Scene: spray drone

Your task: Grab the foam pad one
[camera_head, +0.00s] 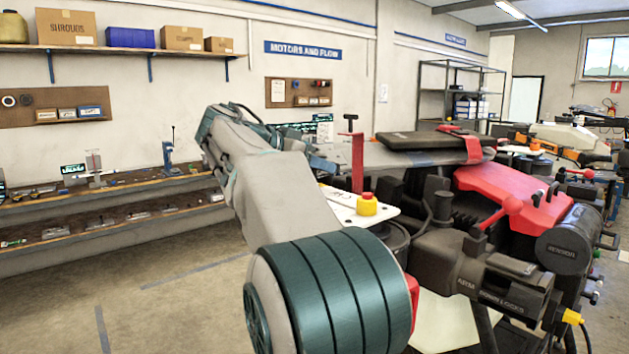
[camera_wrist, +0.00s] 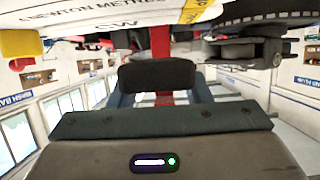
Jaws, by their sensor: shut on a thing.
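My gripper (camera_wrist: 160,98) reaches to the red upright post (camera_head: 357,160) beside the drone in the head view. In the wrist view a black block that looks like the foam pad (camera_wrist: 157,75) sits between the teal fingers. The jaws are shut on it. The red post (camera_wrist: 160,42) shows right behind the pad; I cannot tell whether they are joined.
A white plate (camera_head: 383,212) with a red-and-yellow button (camera_head: 367,204) lies just below. The black-and-red drone rig (camera_head: 520,195) crowds the right. A dark flat pad (camera_head: 408,140) lies on a grey arm behind. Open floor and a wall bench (camera_head: 110,190) are to the left.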

